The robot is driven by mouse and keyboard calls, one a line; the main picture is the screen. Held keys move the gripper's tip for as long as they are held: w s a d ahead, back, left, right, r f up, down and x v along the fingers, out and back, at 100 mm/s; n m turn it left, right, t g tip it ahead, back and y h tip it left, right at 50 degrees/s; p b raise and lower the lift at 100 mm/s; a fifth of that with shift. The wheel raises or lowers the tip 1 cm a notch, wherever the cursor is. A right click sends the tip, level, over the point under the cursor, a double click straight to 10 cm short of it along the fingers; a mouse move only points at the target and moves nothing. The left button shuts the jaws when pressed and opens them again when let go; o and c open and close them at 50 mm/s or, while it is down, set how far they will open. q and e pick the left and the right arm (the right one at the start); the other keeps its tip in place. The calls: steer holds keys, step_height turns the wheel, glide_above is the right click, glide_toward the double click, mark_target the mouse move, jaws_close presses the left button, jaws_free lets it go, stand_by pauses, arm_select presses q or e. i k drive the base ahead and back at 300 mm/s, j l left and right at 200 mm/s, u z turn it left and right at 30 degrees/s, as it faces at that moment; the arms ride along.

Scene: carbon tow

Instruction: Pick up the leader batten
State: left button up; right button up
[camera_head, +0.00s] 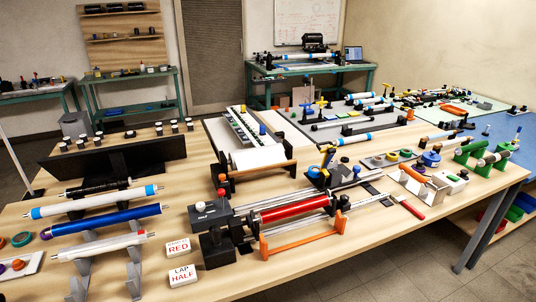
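I cannot tell for certain which piece is the leader batten. One bar-like candidate is an orange-brown bar (262,170) lying across the front end of a rig with a white sheet (257,157). Another is an orange bar with upright ends (300,241) on the table, in front of a red roller (295,207). Neither of my grippers shows in the head view, so nothing is seen held.
Several rollers, including a blue one (106,220), lie on grey stands at the left. Two cards, "RED" (178,247) and "LAP HALF" (183,275), sit near the front.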

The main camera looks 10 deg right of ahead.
mark_target(290, 162)
steer(key=i+l, duration=0.25)
steer(key=i, duration=0.2)
steer(key=i+l+z, duration=0.1)
steer(key=i+l, duration=0.2)
steer(key=i, duration=0.15)
